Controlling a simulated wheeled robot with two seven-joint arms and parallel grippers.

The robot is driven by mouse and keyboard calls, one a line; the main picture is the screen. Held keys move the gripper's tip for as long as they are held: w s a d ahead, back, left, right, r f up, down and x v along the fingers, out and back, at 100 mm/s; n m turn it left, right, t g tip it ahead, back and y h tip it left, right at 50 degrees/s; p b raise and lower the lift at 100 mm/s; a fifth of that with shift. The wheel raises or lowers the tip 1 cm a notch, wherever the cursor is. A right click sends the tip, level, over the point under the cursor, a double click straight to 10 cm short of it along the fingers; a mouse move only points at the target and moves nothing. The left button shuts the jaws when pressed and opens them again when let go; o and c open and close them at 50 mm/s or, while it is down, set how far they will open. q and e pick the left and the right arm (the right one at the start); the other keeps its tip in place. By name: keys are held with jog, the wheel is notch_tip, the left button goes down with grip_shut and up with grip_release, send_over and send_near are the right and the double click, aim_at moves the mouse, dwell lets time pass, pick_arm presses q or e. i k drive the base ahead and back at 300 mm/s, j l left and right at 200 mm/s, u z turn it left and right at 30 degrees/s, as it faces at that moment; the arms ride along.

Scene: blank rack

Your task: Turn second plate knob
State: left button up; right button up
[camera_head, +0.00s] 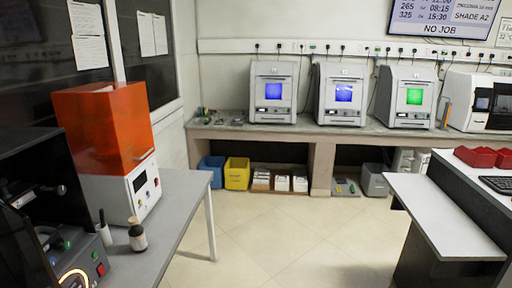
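No knob that I can clearly identify as the second plate knob shows. A dark grey device (75,258) stands at the lower left, partly cut off by the frame edge. It has a red button or knob (100,269) and a glowing ring (73,279) on its front. An orange-hooded white machine (122,190) with a small dark display stands behind it on the grey table (181,205). Neither of my grippers is in view.
Several machines stand on the back bench (225,129), including ones with blue screens (274,91) and a green screen (415,96). A small dark bottle (137,238) stands near the grey table's edge. A white-topped desk (440,215) is at right. Tiled floor (290,225) between is clear.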

aim_at(61, 190)
jog(key=u, duration=1.5)
